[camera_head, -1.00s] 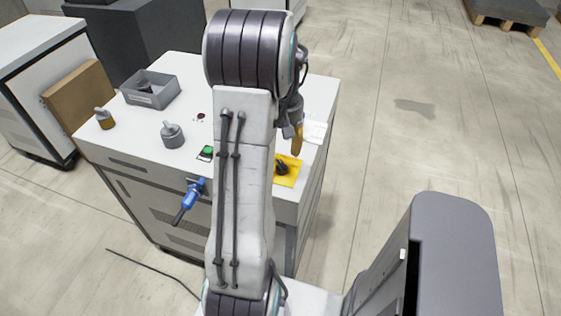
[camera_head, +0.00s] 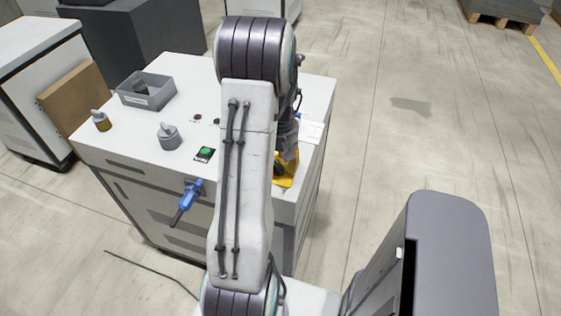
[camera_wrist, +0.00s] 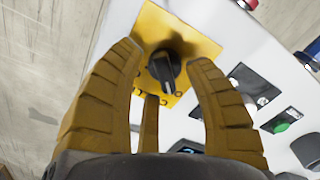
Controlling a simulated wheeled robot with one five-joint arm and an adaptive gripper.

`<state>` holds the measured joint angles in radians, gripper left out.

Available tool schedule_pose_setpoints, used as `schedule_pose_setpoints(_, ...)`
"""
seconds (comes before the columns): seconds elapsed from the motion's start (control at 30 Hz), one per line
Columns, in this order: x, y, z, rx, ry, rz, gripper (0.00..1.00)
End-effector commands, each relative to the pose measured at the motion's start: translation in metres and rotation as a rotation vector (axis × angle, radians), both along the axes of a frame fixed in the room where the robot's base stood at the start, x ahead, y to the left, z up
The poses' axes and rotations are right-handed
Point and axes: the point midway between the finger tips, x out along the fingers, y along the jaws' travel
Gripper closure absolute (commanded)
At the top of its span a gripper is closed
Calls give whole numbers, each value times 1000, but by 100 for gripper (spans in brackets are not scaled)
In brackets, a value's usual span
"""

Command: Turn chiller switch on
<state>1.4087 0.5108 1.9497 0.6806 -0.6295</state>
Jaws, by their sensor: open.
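The chiller switch is a black rotary knob (camera_wrist: 164,68) on a yellow plate (camera_wrist: 180,30) with small markings, set in the white cabinet top. In the head view the yellow plate (camera_head: 291,181) is at the front right of the top, partly hidden by my arm. My gripper (camera_wrist: 165,62) is open, its yellow-brown fingers on either side of the knob in the wrist view. The fingers look apart from the knob; the exact height above it cannot be told. In the head view my gripper (camera_head: 288,158) is over the plate, mostly hidden behind my arm.
The white cabinet (camera_head: 150,75) also bears a green button (camera_head: 205,153), two grey rotary parts (camera_head: 169,137) (camera_head: 101,120) and a grey bin (camera_head: 147,90). A blue plug (camera_head: 189,196) sticks out from its front. Open floor lies to the right.

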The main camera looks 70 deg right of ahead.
Motion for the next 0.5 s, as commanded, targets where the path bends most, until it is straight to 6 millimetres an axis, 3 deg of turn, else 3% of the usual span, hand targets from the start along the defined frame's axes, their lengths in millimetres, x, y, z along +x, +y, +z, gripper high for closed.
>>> schedule_pose_setpoints(0.37, 0, 0, -3, 0, 0, 0, 50)
schedule_pose_setpoints(0.5, 0, 0, -3, 0, 0, 0, 63)
